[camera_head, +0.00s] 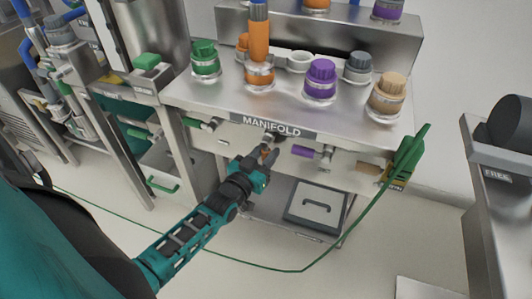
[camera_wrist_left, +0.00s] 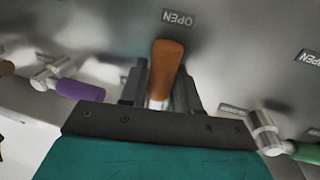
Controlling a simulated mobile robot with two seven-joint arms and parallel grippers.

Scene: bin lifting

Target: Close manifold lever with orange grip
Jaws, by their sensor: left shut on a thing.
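The lever with the orange grip (camera_wrist_left: 166,68) shows in the left wrist view between the two fingers of my left gripper (camera_wrist_left: 160,92). Its tip points toward an OPEN label (camera_wrist_left: 178,18) on the metal panel. In the head view my left gripper (camera_head: 267,158) reaches the front of the manifold (camera_head: 225,132), below the MANIFOLD sign (camera_head: 275,128). It is shut on the orange grip, which is mostly hidden there by the fingers. My right gripper is in neither view.
A purple-grip lever (camera_head: 303,151) is right of my left gripper, and a green-grip lever (camera_head: 192,122) is left. A tan-grip lever (camera_head: 368,168) is farther right. Several colored caps, including a purple one (camera_head: 321,78), stand on top. A green cable (camera_head: 370,205) hangs at the right.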

